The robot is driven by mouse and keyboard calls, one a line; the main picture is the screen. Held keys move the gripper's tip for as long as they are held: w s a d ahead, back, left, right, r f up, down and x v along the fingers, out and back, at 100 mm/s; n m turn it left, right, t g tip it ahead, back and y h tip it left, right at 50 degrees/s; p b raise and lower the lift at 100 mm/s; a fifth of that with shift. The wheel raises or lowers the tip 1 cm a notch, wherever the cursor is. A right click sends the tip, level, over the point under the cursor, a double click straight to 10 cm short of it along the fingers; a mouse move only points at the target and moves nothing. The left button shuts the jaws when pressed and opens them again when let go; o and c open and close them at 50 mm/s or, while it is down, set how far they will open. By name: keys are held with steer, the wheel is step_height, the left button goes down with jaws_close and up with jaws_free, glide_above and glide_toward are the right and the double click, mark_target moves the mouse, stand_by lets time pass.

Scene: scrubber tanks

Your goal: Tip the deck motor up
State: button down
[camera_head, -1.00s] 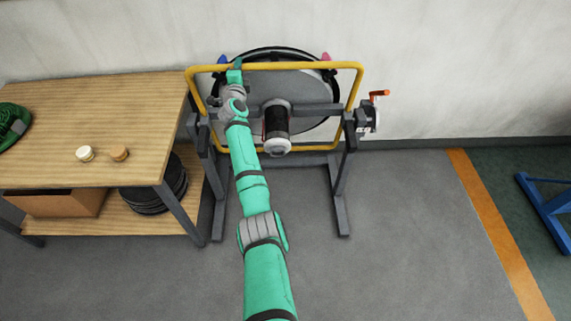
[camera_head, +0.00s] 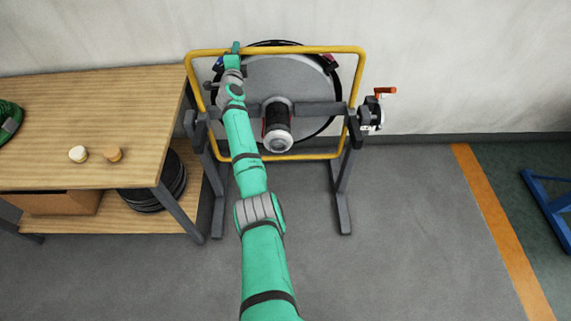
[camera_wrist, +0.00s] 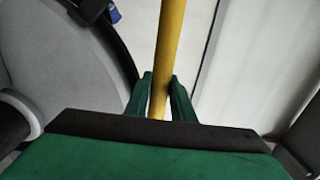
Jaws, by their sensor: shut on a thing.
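The deck motor (camera_head: 278,128) is a dark cylinder with a light end cap, mounted at the middle of a round grey deck (camera_head: 300,78). A yellow tube frame (camera_head: 310,49) surrounds the deck on a dark grey stand (camera_head: 341,190). My gripper (camera_head: 235,47) is at the top bar of the yellow frame, left of its middle. In the wrist view the green fingers (camera_wrist: 160,95) are shut on the yellow bar (camera_wrist: 170,45). The deck's edge shows at the left there. My arm hides part of the deck's left side.
A wooden bench (camera_head: 130,90) stands at the left, with two small round pieces and a green coil (camera_head: 10,118). A blue stand (camera_head: 550,200) is at the far right. The floor in front is clear.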

steer(key=shift+w+a+r, duration=0.25)
steer(key=shift+a, duration=0.2)
steer(key=c, duration=1.4)
jaws_free()
steer(key=shift+d, duration=0.85)
steer(key=shift+o, duration=0.2)
steer(key=shift+d+f, duration=0.15)
steer(key=shift+d, duration=0.35)
steer(key=shift+s+a, duration=0.1)
steer(key=shift+a, duration=0.1)
steer(key=s, duration=0.8)
steer(key=shift+s, duration=0.3)
steer(key=shift+a+f, duration=0.1)
steer(key=shift+a, duration=0.05)
